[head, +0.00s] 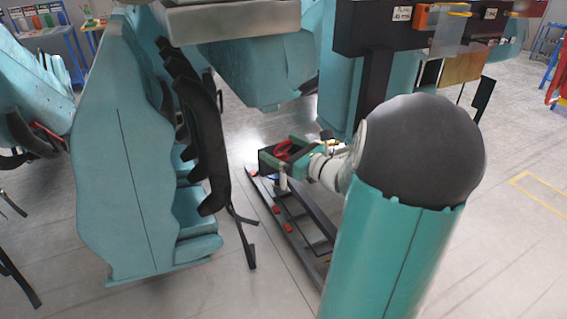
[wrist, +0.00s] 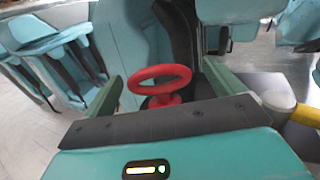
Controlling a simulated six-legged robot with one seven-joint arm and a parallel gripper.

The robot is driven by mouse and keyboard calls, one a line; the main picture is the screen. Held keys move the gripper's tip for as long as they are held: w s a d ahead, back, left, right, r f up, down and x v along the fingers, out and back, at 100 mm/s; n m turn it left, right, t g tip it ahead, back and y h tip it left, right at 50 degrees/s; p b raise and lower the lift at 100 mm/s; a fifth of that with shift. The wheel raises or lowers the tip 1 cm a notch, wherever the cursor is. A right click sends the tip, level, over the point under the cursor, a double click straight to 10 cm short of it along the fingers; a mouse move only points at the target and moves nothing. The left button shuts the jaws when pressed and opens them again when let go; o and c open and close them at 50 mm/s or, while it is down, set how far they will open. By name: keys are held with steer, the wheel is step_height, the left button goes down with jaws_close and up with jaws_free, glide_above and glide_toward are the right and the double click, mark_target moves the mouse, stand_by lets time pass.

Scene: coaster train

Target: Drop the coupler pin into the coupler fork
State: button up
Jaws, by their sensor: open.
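The coupler pin, with a red ring handle (wrist: 160,80) on a short red stem, stands between the fingers of my gripper (wrist: 162,86) in the wrist view. The green fingers are apart, one on each side, with visible gaps to the ring. In the head view my gripper (head: 282,153) is low between the teal cars, with the red ring (head: 283,149) showing inside it. A pale upright piece shows just below the gripper; I cannot tell if it is the pin's shaft. The coupler fork cannot be made out, and the pin's lower end is hidden in the wrist view.
A teal car with black restraints (head: 203,130) stands close left of the gripper. A dark frame with red blocks (head: 288,228) lies below it. Teal bodies hang above. In the wrist view a grey cylinder (wrist: 265,88) and yellow bar (wrist: 308,115) are close right. Open floor lies at far right.

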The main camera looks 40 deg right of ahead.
steer(key=shift+w, duration=0.1)
steer(key=c, duration=1.2)
steer(key=shift+c, duration=0.6)
steer(key=shift+r, duration=0.1)
